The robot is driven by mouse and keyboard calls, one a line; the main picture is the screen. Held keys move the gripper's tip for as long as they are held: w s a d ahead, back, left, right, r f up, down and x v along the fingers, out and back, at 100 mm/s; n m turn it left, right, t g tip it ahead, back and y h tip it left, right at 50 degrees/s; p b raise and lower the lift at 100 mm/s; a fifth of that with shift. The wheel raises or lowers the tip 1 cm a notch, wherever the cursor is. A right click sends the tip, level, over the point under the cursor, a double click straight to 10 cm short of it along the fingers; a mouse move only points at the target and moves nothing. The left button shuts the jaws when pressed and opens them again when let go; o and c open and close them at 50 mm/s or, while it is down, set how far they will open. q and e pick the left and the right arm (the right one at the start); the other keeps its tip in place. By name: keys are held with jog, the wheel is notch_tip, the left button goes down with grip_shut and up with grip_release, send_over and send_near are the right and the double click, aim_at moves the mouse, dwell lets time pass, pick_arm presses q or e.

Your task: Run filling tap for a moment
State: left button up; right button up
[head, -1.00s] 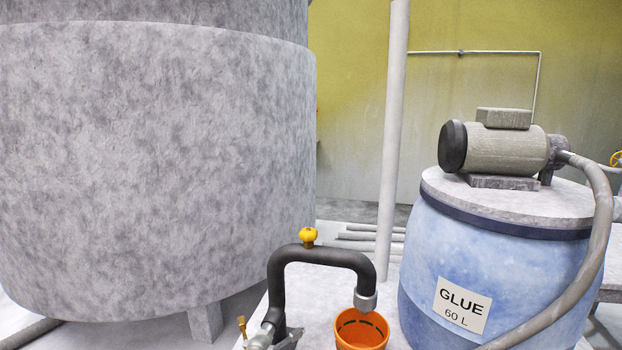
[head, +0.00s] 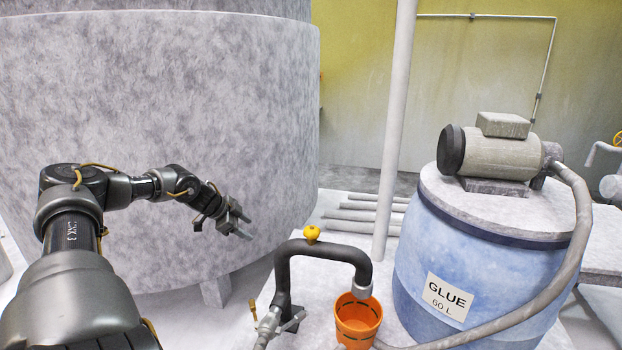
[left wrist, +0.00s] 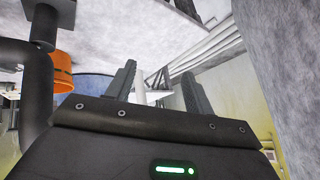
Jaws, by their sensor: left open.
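The filling tap (head: 320,247) is a black bent pipe with a yellow knob (head: 312,233) on top and a grey nozzle (head: 362,290) at its right end. An orange pail (head: 358,322) stands upright below the nozzle. A brass-tipped valve fitting (head: 268,322) sits at the pipe's left foot. My left gripper (head: 244,225) is open and empty, to the left of the tap and a little higher in the picture, apart from it. Its fingers (left wrist: 160,88) show in the left wrist view, with the orange pail (left wrist: 62,72) at left behind the dark pipe. My right gripper is not in view.
A large grey tank (head: 150,110) fills the left behind my arm. A blue glue drum (head: 420,250) with a motor (head: 497,155) on its lid stands right of the pail. A grey hose (head: 570,260) runs down in front of the drum. A pale post (head: 397,120) rises behind the tap.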

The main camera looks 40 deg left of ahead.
pick_arm(q)
jog(key=w+d+r+m+g+p, duration=0.2)
jog(key=w+d+r+p, duration=0.15)
jog(key=d+r, duration=0.8)
notch_tip(320, 180, up, 10)
jog(key=r+m+g+y+p, duration=0.1)
jog(key=m+g+p, duration=0.15)
jog(key=g, duration=0.25)
send_over(312, 227)
jog(key=shift+w+a+f, duration=0.15)
jog(key=shift+a+f, duration=0.1)
jog(key=shift+s+d+r+g, duration=0.1)
jog(key=shift+s+d+g, duration=0.15)
jog(key=shift+d+g, duration=0.05)
jog(key=shift+f, duration=0.6)
notch_tip(312, 227, down, 8)
jog(key=b, duration=0.3)
jog(key=shift+f+b, duration=0.1)
jog(key=shift+b, duration=0.3)
jog(key=shift+w, duration=0.1)
jog(key=shift+c, duration=1)
jog(key=shift+r, duration=0.2)
jog(key=c, duration=0.4)
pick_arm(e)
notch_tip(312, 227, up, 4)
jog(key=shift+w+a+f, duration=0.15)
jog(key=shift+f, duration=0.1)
